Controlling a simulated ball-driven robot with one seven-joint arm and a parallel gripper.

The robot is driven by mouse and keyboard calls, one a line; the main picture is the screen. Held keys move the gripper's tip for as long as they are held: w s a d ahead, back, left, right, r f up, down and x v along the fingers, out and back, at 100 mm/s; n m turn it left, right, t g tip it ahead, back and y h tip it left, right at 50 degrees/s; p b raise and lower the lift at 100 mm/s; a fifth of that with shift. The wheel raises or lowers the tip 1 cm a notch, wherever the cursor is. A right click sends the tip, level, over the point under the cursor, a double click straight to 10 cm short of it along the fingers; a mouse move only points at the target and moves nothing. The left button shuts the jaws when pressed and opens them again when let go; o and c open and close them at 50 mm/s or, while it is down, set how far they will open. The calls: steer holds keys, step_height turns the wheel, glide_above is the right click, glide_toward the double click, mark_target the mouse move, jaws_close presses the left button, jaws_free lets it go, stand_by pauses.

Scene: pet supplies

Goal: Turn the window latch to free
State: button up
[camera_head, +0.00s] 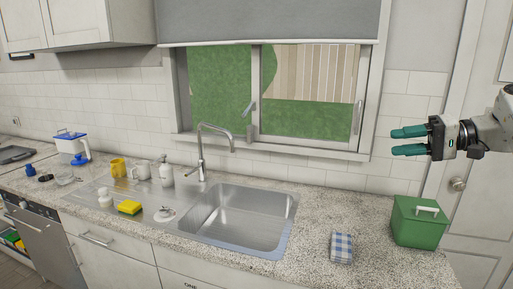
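The window (313,90) is above the sink, with a white frame and two panes. A grey latch-like lever (250,110) is on its middle upright, tilted up to the right. A slim pale handle (358,117) is on the right upright of the frame. I cannot tell for certain which of the two is the latch. My gripper (396,141) is at the right, with two teal fingers pointing left. The fingers are apart and nothing shows between them. It is to the right of the window and touches neither fitting.
A tall tap (201,150) rises in front of the window, behind the steel sink (240,215). A green box (418,222) and a checked cloth (341,247) are on the counter at right. Bottles, a yellow mug (118,167) and a yellow sponge (129,207) are at left.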

steer(key=s+a+f+g+h, duration=0.1)
steer(key=s+a+f+h, duration=0.1)
steer(key=f, duration=1.1)
steer(key=s+a+f+h, duration=0.2)
steer(key=f, duration=1.1)
steer(key=s+a+f+g+h, duration=0.1)
steer(key=s+f, duration=0.4)
steer(key=f, duration=0.3)
steer(key=s+a+f+g+h, duration=0.1)
steer(key=s+a+f+h, duration=0.1)
steer(key=s+f, duration=0.4)
steer(key=s+a+f+h, duration=0.1)
steer(key=s+f+h, duration=0.1)
steer(key=s+f, duration=0.45)
steer(key=s+a+f+h, duration=0.1)
steer(key=s+f, duration=0.3)
steer(key=s, duration=0.6)
steer(key=s+d+r+g+h, duration=0.1)
steer(key=s+h, duration=0.3)
steer(key=s, duration=1.5)
steer(key=shift+d+r+n+g+b, duration=0.3)
steer(key=shift+d+r, duration=0.05)
steer(key=shift+r, duration=0.3)
steer(key=shift+s, duration=0.1)
